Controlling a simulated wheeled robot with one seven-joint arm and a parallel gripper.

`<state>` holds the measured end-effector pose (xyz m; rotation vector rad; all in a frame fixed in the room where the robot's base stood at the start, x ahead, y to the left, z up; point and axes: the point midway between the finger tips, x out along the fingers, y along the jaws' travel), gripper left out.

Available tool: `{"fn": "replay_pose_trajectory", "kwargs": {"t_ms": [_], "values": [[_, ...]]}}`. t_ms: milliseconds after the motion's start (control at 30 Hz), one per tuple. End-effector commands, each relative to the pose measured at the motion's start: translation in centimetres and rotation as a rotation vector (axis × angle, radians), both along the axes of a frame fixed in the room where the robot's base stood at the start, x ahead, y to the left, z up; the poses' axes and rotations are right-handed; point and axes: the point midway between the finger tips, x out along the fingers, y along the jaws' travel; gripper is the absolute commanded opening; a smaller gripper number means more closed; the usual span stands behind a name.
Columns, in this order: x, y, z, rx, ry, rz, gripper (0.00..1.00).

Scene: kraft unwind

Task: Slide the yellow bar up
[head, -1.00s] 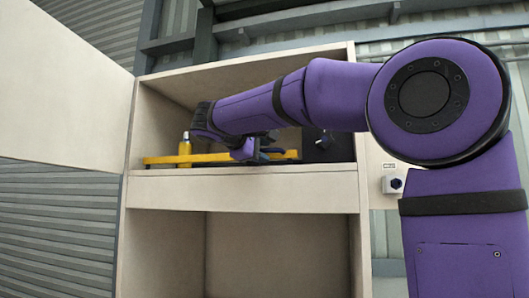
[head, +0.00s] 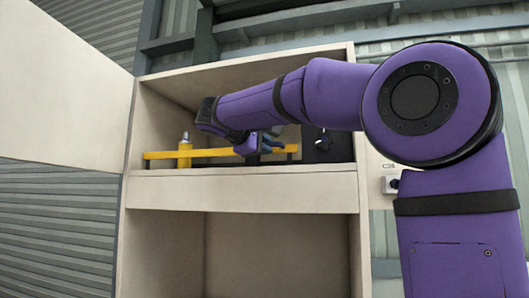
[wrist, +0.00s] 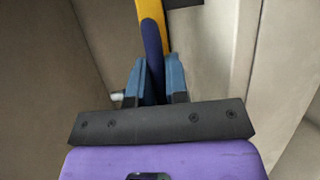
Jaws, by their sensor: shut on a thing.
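The yellow bar (head: 215,152) lies nearly level across the front of the cabinet's upper compartment in the head view. It also shows in the wrist view (wrist: 151,10), where it bends into a dark blue part (wrist: 153,45). My gripper (wrist: 155,78) has its two blue fingers on either side of that dark blue part and is shut on it. In the head view my gripper (head: 262,144) is at the right part of the bar, and my wrist partly hides the contact.
A yellow bottle (head: 185,148) with a pale cap stands by the bar's left part. A dark box (head: 322,146) is at the compartment's right. The cabinet's open door (head: 70,90) is at left. The lower compartment (head: 275,250) looks empty.

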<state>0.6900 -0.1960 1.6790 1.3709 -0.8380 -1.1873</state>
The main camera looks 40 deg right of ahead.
Motion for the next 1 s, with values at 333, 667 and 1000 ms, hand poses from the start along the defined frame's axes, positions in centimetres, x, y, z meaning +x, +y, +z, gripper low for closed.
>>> {"fn": "replay_pose_trajectory", "kwargs": {"t_ms": [333, 667, 1000], "values": [[0.0, 0.0, 7.3, -0.002, -0.007, 0.002, 0.0], [-0.1, 0.0, 9.5, -0.005, -0.006, 0.004, 0.0], [-0.2, 0.0, 9.6, -0.006, -0.009, 0.004, 0.4]]}}
